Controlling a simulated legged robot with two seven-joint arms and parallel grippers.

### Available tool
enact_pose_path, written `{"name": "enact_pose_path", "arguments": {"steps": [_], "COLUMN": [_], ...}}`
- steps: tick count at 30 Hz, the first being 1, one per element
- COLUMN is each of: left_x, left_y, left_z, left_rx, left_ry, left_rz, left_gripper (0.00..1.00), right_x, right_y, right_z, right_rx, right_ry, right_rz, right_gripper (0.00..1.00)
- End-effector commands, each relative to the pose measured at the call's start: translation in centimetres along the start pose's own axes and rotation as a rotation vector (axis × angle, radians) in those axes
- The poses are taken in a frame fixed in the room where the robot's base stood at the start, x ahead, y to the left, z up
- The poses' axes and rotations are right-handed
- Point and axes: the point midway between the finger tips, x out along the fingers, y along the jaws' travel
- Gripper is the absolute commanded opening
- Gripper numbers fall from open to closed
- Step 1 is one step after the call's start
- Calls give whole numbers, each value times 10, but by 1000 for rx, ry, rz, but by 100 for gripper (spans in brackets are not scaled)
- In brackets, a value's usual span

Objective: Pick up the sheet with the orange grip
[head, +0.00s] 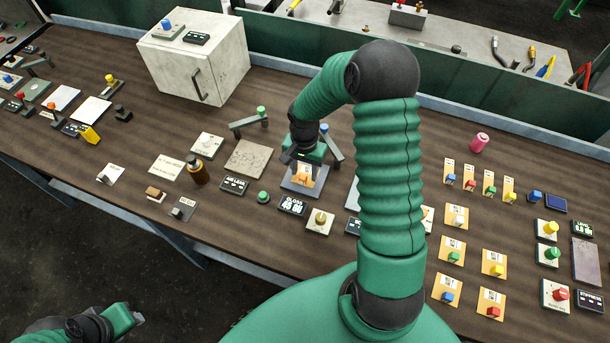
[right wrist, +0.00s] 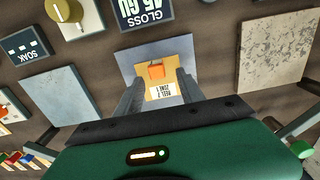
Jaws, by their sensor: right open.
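The sheet with the orange grip (head: 303,179) is a small orange-yellow card with a raised orange block, lying on a grey-blue plate (head: 318,185) near the table's middle. My right gripper (right wrist: 161,78) is open, pointing down over the card, one finger on each side. Whether the fingers touch the card I cannot tell. My left gripper (head: 122,319) is at the bottom left, off the table, its jaws unclear.
Similar cards with coloured grips (head: 453,249) stand to the right. A gloss display (head: 292,205) and a plate with a yellow knob (head: 319,220) lie close in front. A white cabinet (head: 205,65) stands at the back left. A pink cylinder (head: 479,142) stands at the back right.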

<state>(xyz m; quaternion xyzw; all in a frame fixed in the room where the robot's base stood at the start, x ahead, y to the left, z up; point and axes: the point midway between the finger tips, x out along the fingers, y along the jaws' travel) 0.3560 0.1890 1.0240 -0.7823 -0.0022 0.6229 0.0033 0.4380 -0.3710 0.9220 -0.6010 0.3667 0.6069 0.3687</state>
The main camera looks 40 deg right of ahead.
Motion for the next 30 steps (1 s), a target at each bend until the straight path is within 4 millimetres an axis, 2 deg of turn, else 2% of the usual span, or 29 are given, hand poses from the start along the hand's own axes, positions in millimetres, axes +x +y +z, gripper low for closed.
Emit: {"name": "enact_pose_path", "arguments": {"steps": [4,14,26,30], "left_x": [0,0,0,1], "left_y": [0,0,0,0], "left_z": [0,0,0,0], "left_rx": [-1,-1,-1,-1], "left_ry": [0,0,0,0], "left_rz": [0,0,0,0], "left_gripper": [36,36,36,36], "right_x": [-1,0,1,-8], "right_y": [0,1,2,2], "right_z": [1,-2,-2,-2], "right_rx": [-1,-1,0,-1], "right_ry": [2,-1,-2,0], "right_rz": [-1,-1,1,0], "right_gripper": [43,0,0,0]}}
